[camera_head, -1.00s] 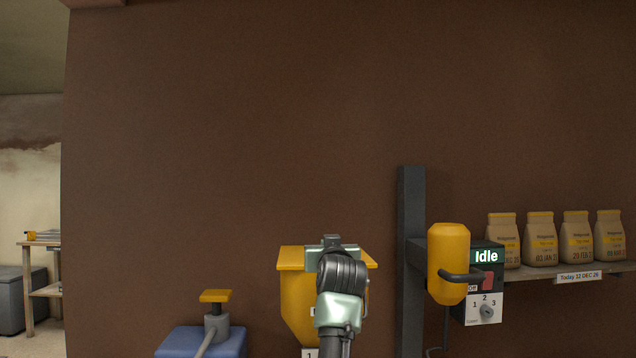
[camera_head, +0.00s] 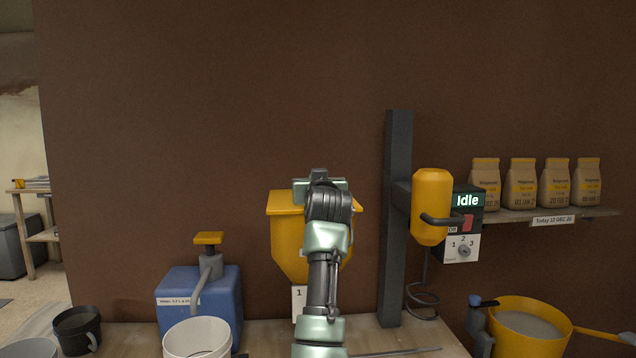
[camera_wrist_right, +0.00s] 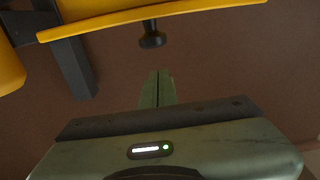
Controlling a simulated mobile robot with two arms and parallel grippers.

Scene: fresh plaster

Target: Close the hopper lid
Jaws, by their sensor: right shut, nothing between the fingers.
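The yellow hopper (camera_head: 290,240) stands against the brown wall, partly hidden behind my right arm. Its flat yellow lid (camera_head: 283,203) lies level across the top, as far as I can see; my arm covers its middle. In the right wrist view the lid's yellow edge (camera_wrist_right: 150,18) crosses the top, with a dark knob (camera_wrist_right: 151,39) beside it. My right gripper (camera_wrist_right: 157,88) is shut and empty, its fingertips apart from the knob and lid. In the head view my right gripper (camera_head: 319,178) is at the lid's height, its fingers mostly hidden. My left gripper is out of view.
Right of the hopper stand a dark post (camera_head: 397,220) and a yellow mixer (camera_head: 432,205) with an "Idle" box (camera_head: 467,201). A blue tank (camera_head: 205,290) and white bucket (camera_head: 197,338) stand left. A yellow bucket (camera_head: 525,345) is at lower right.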

